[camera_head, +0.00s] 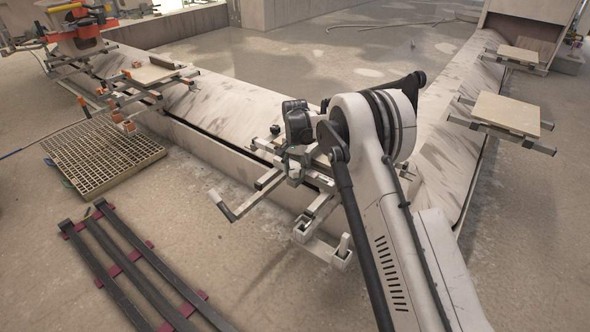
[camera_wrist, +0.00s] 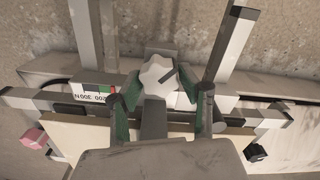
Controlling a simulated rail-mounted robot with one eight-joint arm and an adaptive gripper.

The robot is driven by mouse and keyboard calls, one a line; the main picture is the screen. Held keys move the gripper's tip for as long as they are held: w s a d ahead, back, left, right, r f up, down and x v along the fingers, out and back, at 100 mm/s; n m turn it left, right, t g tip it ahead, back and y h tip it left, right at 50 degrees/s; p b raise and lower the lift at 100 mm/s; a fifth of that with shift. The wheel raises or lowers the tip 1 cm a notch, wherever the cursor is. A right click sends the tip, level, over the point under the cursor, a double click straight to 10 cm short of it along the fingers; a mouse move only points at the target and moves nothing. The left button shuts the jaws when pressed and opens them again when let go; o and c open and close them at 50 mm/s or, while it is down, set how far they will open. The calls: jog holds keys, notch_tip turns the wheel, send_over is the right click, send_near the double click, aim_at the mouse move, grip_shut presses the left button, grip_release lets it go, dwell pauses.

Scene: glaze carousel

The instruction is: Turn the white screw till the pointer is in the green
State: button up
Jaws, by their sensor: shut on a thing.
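Left of the left finger is a small gauge (camera_wrist: 100,90) with a green part, a white part and a red part, above a label with black print. The pointer is too small to tell where it stands. In the head view my arm hides the screw and the gauge.
In the wrist view, metal bars (camera_wrist: 231,50) rise beside the screw, and a pale board (camera_wrist: 75,135) lies below it. In the head view, a floor grate (camera_head: 103,152) and dark rails (camera_head: 140,275) lie at left. Another board on a carrier (camera_head: 505,112) stands at right.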

aim_at(295, 168)
jog(key=o, duration=1.1)
jog(key=shift+o, duration=0.2)
notch_tip(295, 168, up, 12)
